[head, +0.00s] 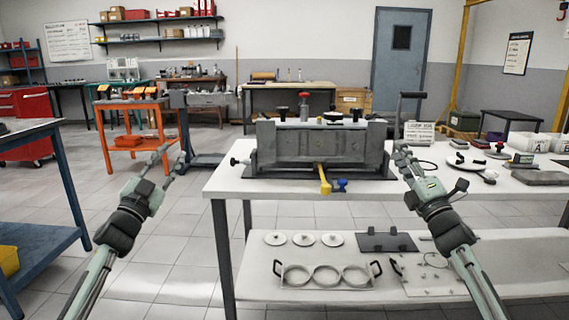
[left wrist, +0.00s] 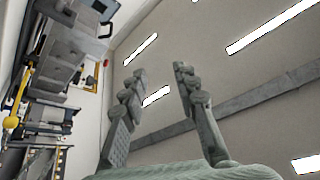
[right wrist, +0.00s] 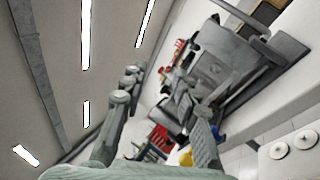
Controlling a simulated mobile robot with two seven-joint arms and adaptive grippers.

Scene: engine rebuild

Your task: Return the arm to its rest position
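My left gripper (head: 172,158) is raised in free space left of the white workbench (head: 222,184) in the head view. In the left wrist view its two fingers (left wrist: 159,74) stand apart with nothing between them. My right gripper (head: 402,156) is raised at the right side of the grey engine block (head: 315,147), near a dark upright handle; I cannot tell whether it touches anything. In the right wrist view its fingers (right wrist: 156,84) are apart and hold nothing.
A yellow-handled tool (head: 323,180) and a blue part (head: 341,184) are at the block's front. The lower shelf holds a ring frame (head: 327,283) and white discs (head: 304,239). A blue bench (head: 30,243) stands left.

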